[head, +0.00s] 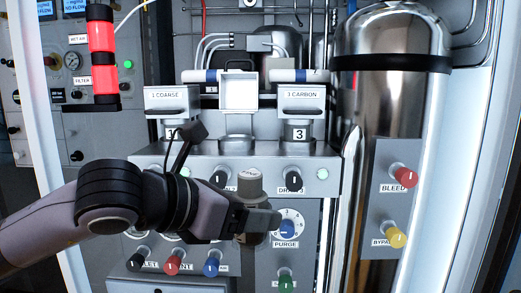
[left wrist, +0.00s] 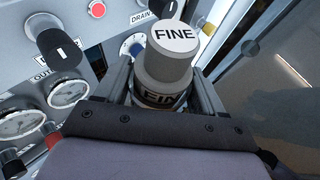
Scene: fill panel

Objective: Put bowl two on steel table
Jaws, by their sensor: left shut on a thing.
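Bowl two is a grey cylinder marked FINE on its top cap and side. It shows in the left wrist view (left wrist: 164,68) between the fingers, and in the head view (head: 250,184) in front of the panel. My left gripper (head: 252,216) is shut around it, and the bowl stands roughly upright in the head view. The fingers also show on both sides of the bowl in the left wrist view (left wrist: 165,88). The bowl's lower end is partly hidden by the gripper. The steel table does not show in either view. My right gripper is out of view.
Filter units labelled 1 COARSE (head: 171,103) and 3 CARBON (head: 301,103) flank an open middle station (head: 238,94). Knobs, including the purge dial (head: 287,227), sit close behind the gripper. A polished tank (head: 390,90) stands at right, with red (head: 404,176) and yellow (head: 395,237) knobs.

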